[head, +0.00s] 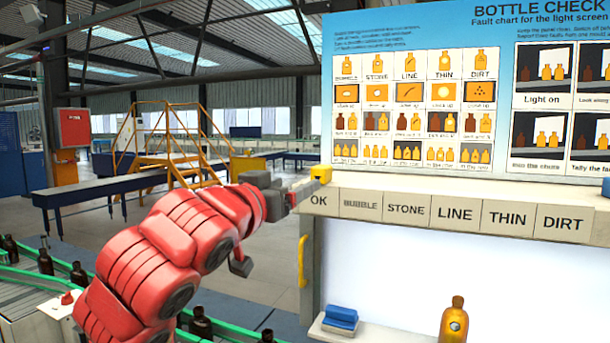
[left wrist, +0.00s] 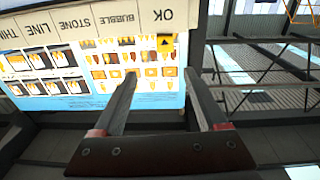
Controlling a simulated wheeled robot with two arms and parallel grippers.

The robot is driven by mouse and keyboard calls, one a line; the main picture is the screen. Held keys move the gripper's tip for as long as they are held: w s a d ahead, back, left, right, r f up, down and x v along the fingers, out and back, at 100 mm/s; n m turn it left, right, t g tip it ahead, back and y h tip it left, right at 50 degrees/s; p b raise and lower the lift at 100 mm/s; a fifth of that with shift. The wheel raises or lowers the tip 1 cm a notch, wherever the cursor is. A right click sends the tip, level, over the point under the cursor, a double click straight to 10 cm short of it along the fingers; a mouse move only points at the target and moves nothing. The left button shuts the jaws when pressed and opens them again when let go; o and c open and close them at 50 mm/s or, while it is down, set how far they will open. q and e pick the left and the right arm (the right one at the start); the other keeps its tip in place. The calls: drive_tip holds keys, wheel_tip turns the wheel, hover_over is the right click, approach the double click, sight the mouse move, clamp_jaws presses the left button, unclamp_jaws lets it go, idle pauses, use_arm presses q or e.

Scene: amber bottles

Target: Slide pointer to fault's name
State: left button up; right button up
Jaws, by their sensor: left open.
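The yellow pointer (head: 320,174) sits on the rail above the OK label (head: 319,201), at the left end of the label row. To its right come BUBBLE (head: 360,205), STONE (head: 406,210), LINE, THIN and DIRT. In the left wrist view the pointer (left wrist: 165,43) shows a black triangle, beside the OK label. My left gripper (head: 292,194) is just left of the pointer, apart from it as far as I can tell. In the wrist view its fingers (left wrist: 162,88) are spread and empty. An amber bottle (head: 454,322) with a round mark stands in the lit opening below the labels. My right gripper is out of view.
A fault chart (head: 417,105) stands above the rail. A yellow handle (head: 302,262) is on the panel's left edge. A conveyor with dark bottles (head: 45,262) runs at lower left.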

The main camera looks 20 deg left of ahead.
sight(318, 174)
use_arm(q)
drive_tip(key=shift+y, duration=0.3)
drive_tip(key=w+p, duration=1)
drive_tip(key=w, duration=0.5)
drive_tip(key=shift+w, duration=0.3)
drive_tip(key=shift+w+f, duration=0.15)
drive_tip(key=shift+w, duration=0.35)
clamp_jaws()
